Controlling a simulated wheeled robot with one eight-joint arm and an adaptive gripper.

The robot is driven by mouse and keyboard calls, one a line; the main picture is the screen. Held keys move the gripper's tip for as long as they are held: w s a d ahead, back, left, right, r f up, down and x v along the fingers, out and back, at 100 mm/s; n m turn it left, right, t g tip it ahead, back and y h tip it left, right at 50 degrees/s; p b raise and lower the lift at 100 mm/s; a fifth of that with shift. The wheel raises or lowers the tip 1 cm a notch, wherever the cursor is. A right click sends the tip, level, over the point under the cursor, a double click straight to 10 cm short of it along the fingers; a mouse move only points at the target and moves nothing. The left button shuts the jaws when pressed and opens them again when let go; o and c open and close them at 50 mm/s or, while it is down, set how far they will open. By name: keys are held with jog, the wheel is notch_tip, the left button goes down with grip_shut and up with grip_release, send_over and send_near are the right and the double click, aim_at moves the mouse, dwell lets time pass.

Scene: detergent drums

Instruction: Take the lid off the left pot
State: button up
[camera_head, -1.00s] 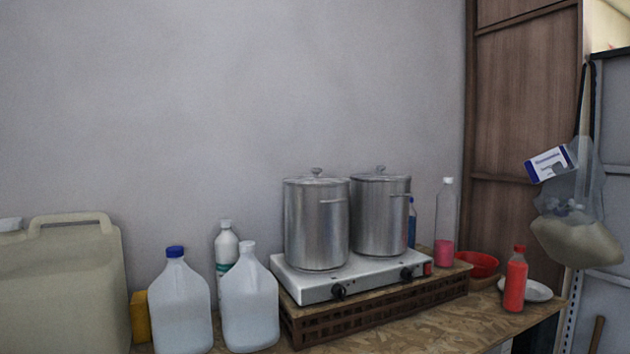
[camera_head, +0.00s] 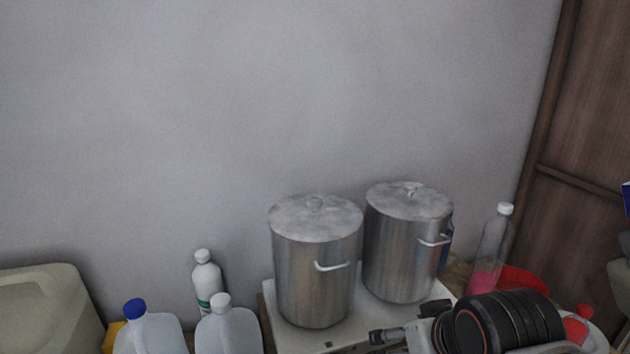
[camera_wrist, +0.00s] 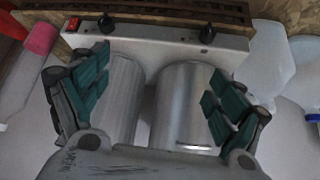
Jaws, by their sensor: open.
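The left pot (camera_head: 312,285) is a tall steel cylinder with a side handle. Its flat lid (camera_head: 315,218) with a small knob sits on top. The right pot (camera_head: 400,265) stands beside it, also lidded. My arm enters the head view at the lower right, in front of the right pot. In the wrist view my gripper (camera_wrist: 157,95) is open and empty, its teal-padded fingers spread wide. That view is turned over, so the left pot (camera_wrist: 183,105) shows right of centre and the right pot (camera_wrist: 124,85) left. Their lids are not clear there.
Both pots stand on a white hotplate (camera_head: 348,343), whose knobs show in the wrist view. A clear bottle with pink liquid (camera_head: 490,255) and a red bowl (camera_head: 522,280) are right. The space above the pots is clear.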

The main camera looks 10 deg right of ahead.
notch_tip(320, 180, up, 14)
jog(key=w+p, duration=0.2)
jog(key=p, duration=0.8)
notch_tip(320, 180, up, 12)
jog(key=n+g+p, duration=0.4)
jog(key=n+g, duration=0.3)
send_over(315, 200)
jog(key=f, duration=0.8)
jog(key=shift+s+a+f, duration=0.1)
jog(key=shift+s, duration=0.1)
jog(key=f, duration=0.1)
jog(key=f+p, duration=0.1)
jog(key=f, duration=0.1)
jog(key=f+p, duration=0.1)
jog(key=shift+w+f, duration=0.3)
jog(key=shift+s+f, duration=0.1)
jog(key=shift+f, duration=0.25)
grip_shut()
